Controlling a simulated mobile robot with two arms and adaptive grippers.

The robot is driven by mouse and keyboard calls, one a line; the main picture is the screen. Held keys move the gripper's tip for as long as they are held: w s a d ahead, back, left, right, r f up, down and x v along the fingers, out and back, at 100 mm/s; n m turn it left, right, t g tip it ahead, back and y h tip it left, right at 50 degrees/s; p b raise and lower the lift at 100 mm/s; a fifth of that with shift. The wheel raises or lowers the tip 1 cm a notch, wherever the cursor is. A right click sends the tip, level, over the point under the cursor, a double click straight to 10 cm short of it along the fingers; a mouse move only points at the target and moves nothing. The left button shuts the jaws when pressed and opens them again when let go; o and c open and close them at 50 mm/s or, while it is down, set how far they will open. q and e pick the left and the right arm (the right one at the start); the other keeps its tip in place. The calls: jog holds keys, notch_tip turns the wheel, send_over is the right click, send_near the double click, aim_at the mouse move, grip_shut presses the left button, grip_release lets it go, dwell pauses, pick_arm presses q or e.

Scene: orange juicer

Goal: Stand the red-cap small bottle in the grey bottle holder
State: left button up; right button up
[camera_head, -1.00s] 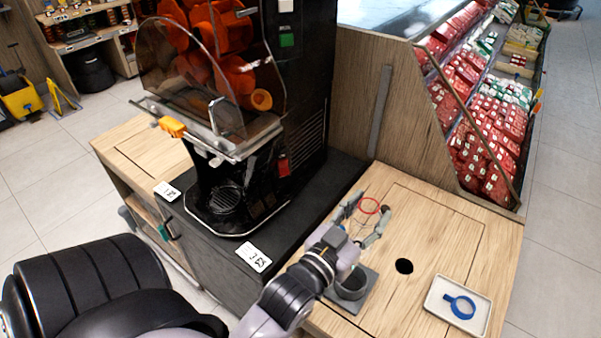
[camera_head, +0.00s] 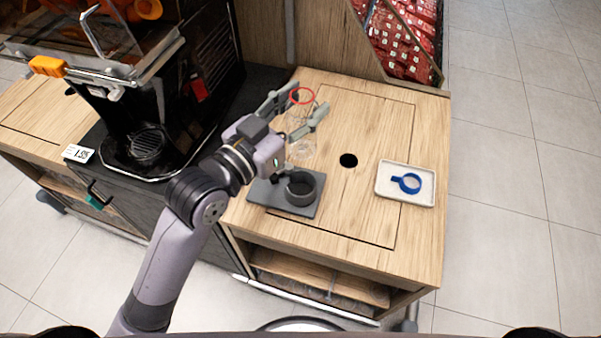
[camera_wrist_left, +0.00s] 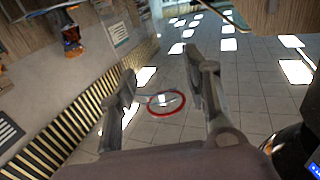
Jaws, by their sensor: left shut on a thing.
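The red-cap small bottle (camera_head: 302,96) is mostly see-through; its red ring shows clearly, with a faint clear body below it. My left gripper (camera_head: 309,101) is shut on the bottle, one finger on each side, beyond the holder and over the wooden counter. In the left wrist view the red ring of the bottle (camera_wrist_left: 166,103) lies between the fingers (camera_wrist_left: 160,85). The grey bottle holder (camera_head: 304,190) is a dark round cup on a flat grey plate, nearer the counter's front edge; its cup looks empty. My right gripper is out of view.
A white tray (camera_head: 386,190) with a blue ring-shaped item (camera_head: 408,183) lies to the right. A round black hole (camera_head: 348,160) is in the counter between tray and holder. The black juicer (camera_head: 150,120) stands to the left. The counter right of the gripper is clear.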

aim_at(301, 149)
pick_arm(q)
notch_tip(301, 149, down, 11)
jog(key=shift+f+b, duration=0.2)
jog(key=shift+b, duration=0.65)
notch_tip(301, 149, down, 4)
jog(key=shift+f+b, duration=0.25)
jog(key=shift+b, duration=0.15)
jog(key=shift+f, duration=0.4)
jog(key=o, duration=1)
jog(key=shift+r, duration=0.1)
